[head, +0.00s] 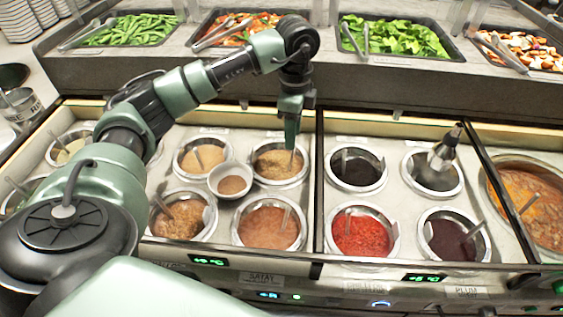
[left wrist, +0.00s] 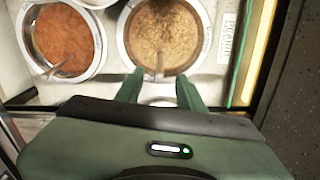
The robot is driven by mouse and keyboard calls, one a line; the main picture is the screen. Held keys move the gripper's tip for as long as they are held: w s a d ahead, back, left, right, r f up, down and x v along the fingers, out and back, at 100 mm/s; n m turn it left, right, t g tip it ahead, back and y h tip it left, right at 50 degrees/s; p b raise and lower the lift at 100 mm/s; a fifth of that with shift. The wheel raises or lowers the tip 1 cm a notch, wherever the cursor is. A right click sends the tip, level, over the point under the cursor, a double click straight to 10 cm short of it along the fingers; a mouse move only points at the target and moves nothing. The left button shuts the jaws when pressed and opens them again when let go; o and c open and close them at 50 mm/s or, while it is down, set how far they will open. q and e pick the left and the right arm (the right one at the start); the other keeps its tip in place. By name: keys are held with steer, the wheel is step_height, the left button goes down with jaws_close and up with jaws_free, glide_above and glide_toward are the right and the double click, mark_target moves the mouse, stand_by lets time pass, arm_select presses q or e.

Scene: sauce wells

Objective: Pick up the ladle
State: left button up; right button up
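Several sauce wells hold thin metal ladles. The ladle nearest my left gripper has its handle (left wrist: 158,66) rising from a well of grainy brown sauce (head: 274,166), also in the left wrist view (left wrist: 165,35); its bowl is hidden in the sauce. My left gripper (head: 292,143) points down over the right side of this well. In the left wrist view its two green fingers (left wrist: 160,90) are apart, with the handle's end in line with the gap. Contact with the handle cannot be told. My right gripper is not in view.
A small bowl (head: 232,181) of brown sauce sits between wells, left of this one. An orange-brown well (head: 269,228) lies in front. A silver, dark-topped object (head: 443,149) stands in a right-hand well. Vegetable trays (head: 395,38) line the raised back shelf.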

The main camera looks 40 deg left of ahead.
mark_target(292, 158)
arm_select(q)
step_height(292, 158, down, 8)
steer(key=shift+r+p, duration=0.2)
steer(key=shift+p, duration=0.45)
jaws_close()
